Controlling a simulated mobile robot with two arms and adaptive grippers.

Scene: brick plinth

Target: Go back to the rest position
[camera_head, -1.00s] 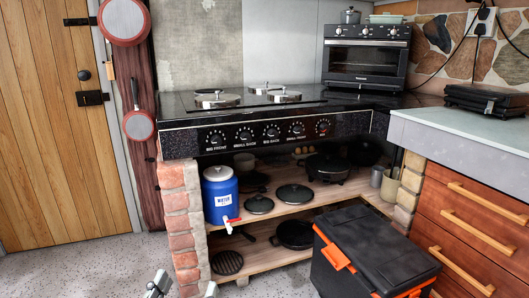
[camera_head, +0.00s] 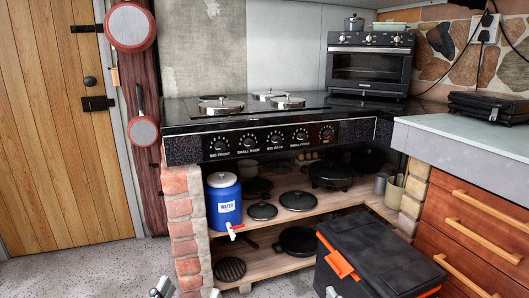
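My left gripper (camera_head: 188,292) shows only its tips at the bottom edge. The two tips stand apart with nothing visible between them, over the floor in front of the brick plinth (camera_head: 182,215). A small metal piece of my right gripper (camera_head: 332,292) shows at the bottom edge, in front of the black toolbox. Most of both grippers is cut off by the frame.
A black and orange toolbox (camera_head: 375,255) stands on the floor before the wooden drawers (camera_head: 475,225). The black stove (camera_head: 270,138) sits above shelves holding pans and a blue water container (camera_head: 223,200). Free floor (camera_head: 85,268) lies at left by the door.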

